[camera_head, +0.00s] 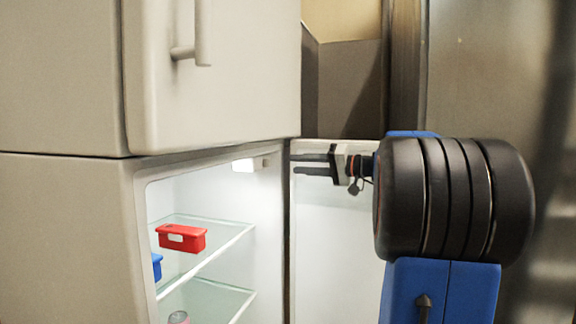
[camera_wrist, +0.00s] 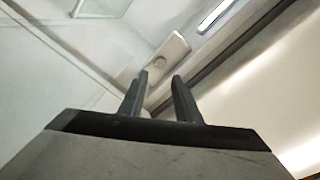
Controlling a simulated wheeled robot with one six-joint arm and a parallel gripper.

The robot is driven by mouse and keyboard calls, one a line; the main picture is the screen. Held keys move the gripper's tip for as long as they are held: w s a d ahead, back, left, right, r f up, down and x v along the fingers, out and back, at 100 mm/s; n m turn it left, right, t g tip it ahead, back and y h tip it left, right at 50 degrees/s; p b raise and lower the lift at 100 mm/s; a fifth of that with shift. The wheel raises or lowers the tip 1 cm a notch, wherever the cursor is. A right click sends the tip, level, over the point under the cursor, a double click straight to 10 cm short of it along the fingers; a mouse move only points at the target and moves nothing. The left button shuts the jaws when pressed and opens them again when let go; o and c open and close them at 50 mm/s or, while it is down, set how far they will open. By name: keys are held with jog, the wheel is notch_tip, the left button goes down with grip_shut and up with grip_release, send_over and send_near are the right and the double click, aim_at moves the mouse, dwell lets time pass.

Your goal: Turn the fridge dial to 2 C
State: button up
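The fridge (camera_head: 65,230) stands at the left with its lower compartment open.
A red box (camera_head: 181,238) sits on the upper glass shelf (camera_head: 220,228), with a blue box (camera_head: 157,266) at its left edge. A can (camera_head: 178,317) shows lower down. The open door (camera_head: 335,250) stands right of the compartment. A closed upper door with a handle (camera_head: 203,35) is above.

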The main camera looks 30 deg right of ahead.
jog(key=v, duration=0.8)
jog(key=shift+s+d, duration=0.1)
jog(key=shift+s, duration=0.05)
